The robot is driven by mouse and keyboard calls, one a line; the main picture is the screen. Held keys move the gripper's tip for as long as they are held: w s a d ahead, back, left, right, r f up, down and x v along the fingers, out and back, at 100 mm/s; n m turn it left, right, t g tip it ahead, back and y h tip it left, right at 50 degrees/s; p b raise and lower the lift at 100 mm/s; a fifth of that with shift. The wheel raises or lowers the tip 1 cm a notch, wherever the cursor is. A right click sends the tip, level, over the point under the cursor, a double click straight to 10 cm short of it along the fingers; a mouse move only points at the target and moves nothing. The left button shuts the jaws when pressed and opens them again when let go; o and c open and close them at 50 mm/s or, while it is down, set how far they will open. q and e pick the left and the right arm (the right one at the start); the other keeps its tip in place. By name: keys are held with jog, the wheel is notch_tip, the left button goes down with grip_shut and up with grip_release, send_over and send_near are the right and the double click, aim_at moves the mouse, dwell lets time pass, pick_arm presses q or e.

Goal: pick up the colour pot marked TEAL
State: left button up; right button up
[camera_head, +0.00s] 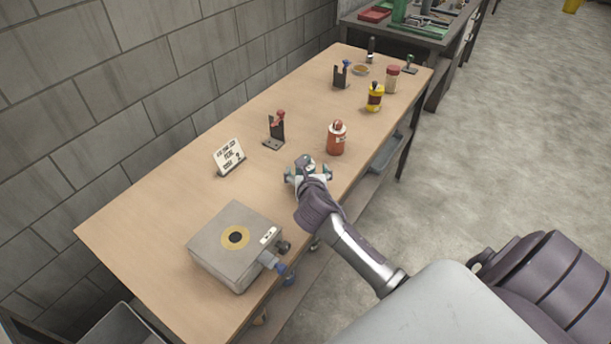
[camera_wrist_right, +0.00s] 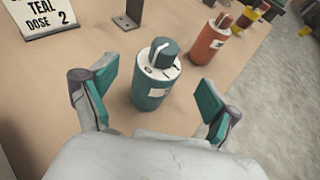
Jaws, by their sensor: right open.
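A teal pot (camera_wrist_right: 152,85) with a white collar and a teal cap stands upright on the wooden table (camera_head: 150,215). In the right wrist view my right gripper (camera_wrist_right: 152,100) is open, with one teal-padded finger on each side of the pot and gaps between pads and pot. In the head view my right gripper (camera_head: 307,175) hides most of the pot; only its top (camera_head: 305,160) seems to show. A small sign (camera_head: 229,156) reads TEAL, DOSE 2 in the right wrist view (camera_wrist_right: 45,15). My left gripper is not in view.
A red-orange pot (camera_head: 336,140) stands just beyond the gripper. A yellow pot (camera_head: 374,100) and a pale jar with red lid (camera_head: 392,80) are farther back. A black stand (camera_head: 275,132) is left of the gripper. A grey box (camera_head: 236,245) sits nearer.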

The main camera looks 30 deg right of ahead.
jog(key=x, duration=0.4)
jog(key=shift+w+f, duration=0.3)
jog(key=shift+f, duration=0.2)
jog(key=shift+c, duration=0.9)
jog(key=c, duration=1.1)
jog(key=shift+c, duration=0.3)
jog(key=shift+r, duration=0.2)
